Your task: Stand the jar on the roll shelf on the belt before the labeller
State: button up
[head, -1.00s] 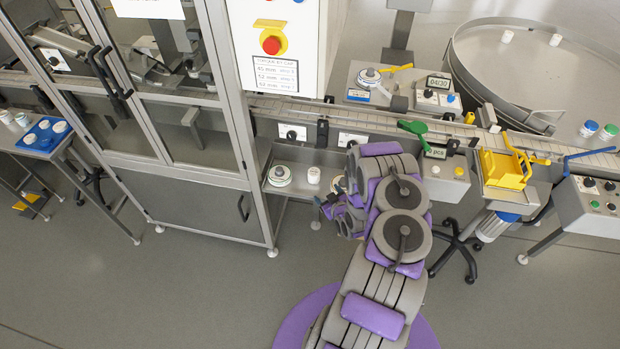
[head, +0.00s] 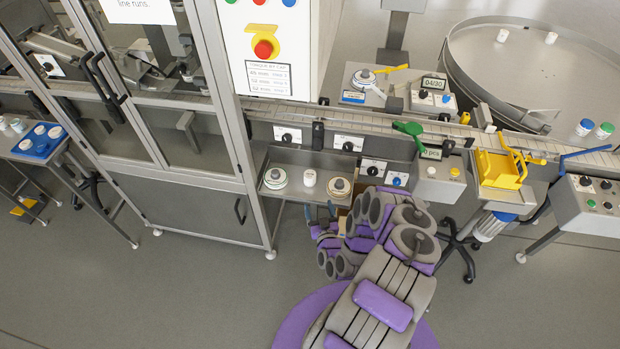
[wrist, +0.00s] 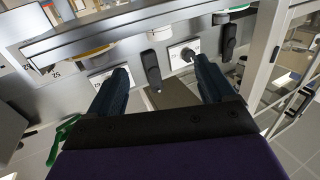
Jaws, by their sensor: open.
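The white jar (head: 309,178) stands upright on the roll shelf (head: 293,194) between two label rolls. In the wrist view, which looks upside down, the jar (wrist: 162,33) shows small beyond my fingertips. My gripper (head: 322,210) is at the shelf's front edge, right of and nearer than the jar; in the wrist view its fingers (wrist: 160,66) are apart with nothing held between them. The belt (head: 360,123) runs behind and above the shelf. I cannot tell from the view which unit is the labeller.
Label rolls flank the jar at left (head: 275,178) and right (head: 338,188). A panel with knobs (head: 287,135) lies between shelf and belt. A glass-doored cabinet (head: 190,130) stands left. A green handle (head: 408,129) and yellow holder (head: 497,168) are right. Floor in front is open.

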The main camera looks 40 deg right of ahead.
aim_at(311, 179)
jog(key=shift+p+x, duration=0.7)
jog(key=shift+x, duration=0.5)
jog(key=shift+p+x, duration=0.35)
jog(key=shift+x, duration=0.6)
jog(key=b, duration=0.2)
jog(key=shift+w+d+f+b, duration=0.1)
jog(key=shift+w+f+b, duration=0.1)
jog(key=shift+w+b, duration=0.15)
jog(key=b+x, duration=0.2)
jog(key=b, duration=0.2)
jog(key=b+x, duration=0.1)
jog(key=x, duration=0.2)
jog(key=b+x, duration=0.1)
jog(key=x, duration=0.5)
jog(key=shift+w+d+r+b, duration=0.25)
jog(key=shift+r+b, duration=0.1)
jog(key=shift+b, duration=0.05)
jog(key=c, duration=1.2)
